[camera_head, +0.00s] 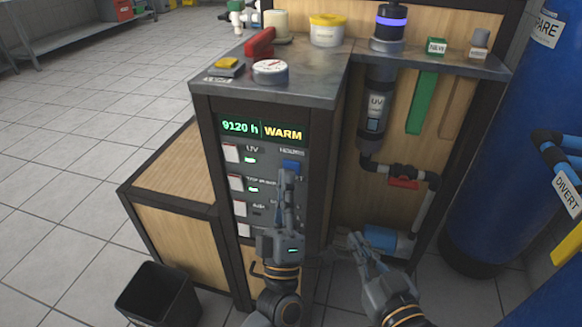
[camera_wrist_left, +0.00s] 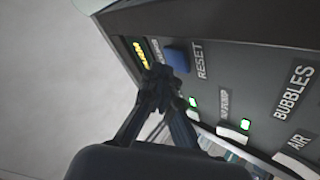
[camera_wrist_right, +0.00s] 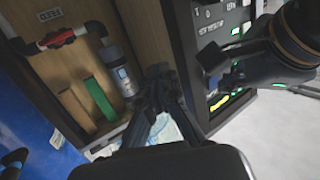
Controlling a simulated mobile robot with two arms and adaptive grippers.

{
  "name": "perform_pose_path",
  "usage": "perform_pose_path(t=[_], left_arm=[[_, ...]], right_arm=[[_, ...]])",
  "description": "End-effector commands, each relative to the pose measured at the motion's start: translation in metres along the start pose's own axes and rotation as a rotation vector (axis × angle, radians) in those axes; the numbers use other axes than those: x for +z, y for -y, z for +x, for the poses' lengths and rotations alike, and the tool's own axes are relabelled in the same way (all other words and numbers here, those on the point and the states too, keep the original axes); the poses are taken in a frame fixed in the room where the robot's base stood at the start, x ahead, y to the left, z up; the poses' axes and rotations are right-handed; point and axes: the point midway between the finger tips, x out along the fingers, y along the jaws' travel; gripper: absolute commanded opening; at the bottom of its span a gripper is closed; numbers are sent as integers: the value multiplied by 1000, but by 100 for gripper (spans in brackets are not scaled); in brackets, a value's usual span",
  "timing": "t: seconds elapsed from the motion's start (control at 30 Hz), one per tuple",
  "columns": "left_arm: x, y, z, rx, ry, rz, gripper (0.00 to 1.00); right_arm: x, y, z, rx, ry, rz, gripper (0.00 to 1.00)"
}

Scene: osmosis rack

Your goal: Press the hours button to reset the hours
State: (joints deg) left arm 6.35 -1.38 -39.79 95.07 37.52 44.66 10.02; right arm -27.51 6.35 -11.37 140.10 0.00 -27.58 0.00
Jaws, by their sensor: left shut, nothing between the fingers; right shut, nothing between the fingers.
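The control panel display (camera_head: 262,130) reads "9120 h" and "WARM". A blue button (camera_head: 291,165) sits at the panel's upper right; in the left wrist view the blue button (camera_wrist_left: 177,55) stands beside the word RESET. My left gripper (camera_head: 287,178) is shut and empty, its fingertips just below the blue button in the head view. In the left wrist view the fingertips (camera_wrist_left: 165,82) overlap the button's lower edge; I cannot tell whether they touch it. My right gripper (camera_head: 361,243) is shut and empty, lower and to the right of the panel.
Several white buttons, such as the top one (camera_head: 231,153), line the panel's left side. A gauge (camera_head: 270,72) and a red object (camera_head: 260,43) stand on the cabinet top. Pipes with a red valve (camera_head: 404,183) lie right of the panel. A black bin (camera_head: 158,295) stands on the floor.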

Motion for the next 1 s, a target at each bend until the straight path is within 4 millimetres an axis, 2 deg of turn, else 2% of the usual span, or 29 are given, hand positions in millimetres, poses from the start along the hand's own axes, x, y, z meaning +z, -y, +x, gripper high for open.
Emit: perform_pose_path(t=[1.0], left_arm=[[4,4,6,0,0,-1,0]], right_arm=[[-13,2,2,-5,-68,0,0]])
